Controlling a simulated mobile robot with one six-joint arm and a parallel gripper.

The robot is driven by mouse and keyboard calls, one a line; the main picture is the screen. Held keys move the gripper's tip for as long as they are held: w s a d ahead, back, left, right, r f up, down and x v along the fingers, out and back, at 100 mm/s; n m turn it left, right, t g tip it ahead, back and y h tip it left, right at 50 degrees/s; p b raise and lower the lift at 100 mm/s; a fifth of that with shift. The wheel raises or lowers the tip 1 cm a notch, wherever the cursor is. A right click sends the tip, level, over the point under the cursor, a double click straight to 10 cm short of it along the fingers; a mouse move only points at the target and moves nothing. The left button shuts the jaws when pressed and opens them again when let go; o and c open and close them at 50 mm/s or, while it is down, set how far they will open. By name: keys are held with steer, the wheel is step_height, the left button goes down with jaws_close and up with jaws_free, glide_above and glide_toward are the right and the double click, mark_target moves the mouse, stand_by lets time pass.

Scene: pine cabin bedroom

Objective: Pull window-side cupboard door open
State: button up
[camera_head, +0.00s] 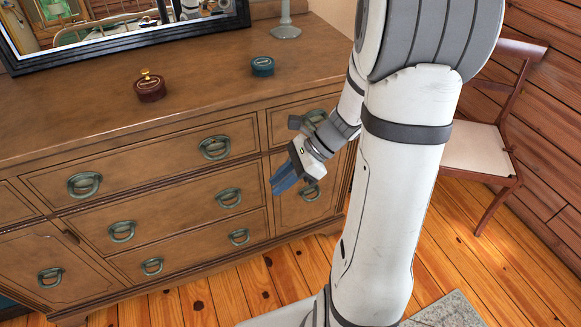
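A brown wooden dresser (180,90) has a cupboard door at each end of its front. The right cupboard door (318,208) looks shut, and its green ring pull (311,192) shows partly behind my gripper. The left cupboard door (80,262) looks shut too, with a green ring pull (50,277). No window is in view, so I cannot tell which door is on the window side. My gripper (284,180), with blue fingers, is in front of the right door, fingers pointing left and down. The fingers look close together, but their gap is unclear. I see nothing held.
Several drawers with green pulls (215,147) fill the dresser's middle. A mirror (120,25), a red-brown round box (150,88), a blue-green round box (262,66) and a grey-green stand (286,28) are on top. A chair (472,150) stands right. The plank floor (265,285) before the dresser is clear.

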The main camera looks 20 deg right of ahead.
steer(key=w+d+f+m+t+y+b, duration=0.25)
steer(key=w+f+m+b, duration=0.2)
steer(key=f+m, duration=0.45)
steer(key=m+t+h+b, duration=0.5)
steer(key=m+t+b, duration=0.6)
steer(key=m, duration=1)
glide_toward(314, 197)
steer(key=w+a+f, duration=0.1)
steer(key=w+f, duration=0.1)
steer(key=shift+t, duration=0.35)
steer(key=x, duration=0.3)
steer(key=b+x, duration=0.1)
steer(key=x, duration=0.3)
steer(key=shift+w+a+r, duration=0.15)
steer(key=shift+w+a, duration=0.05)
steer(key=shift+w, duration=0.1)
jaws_close()
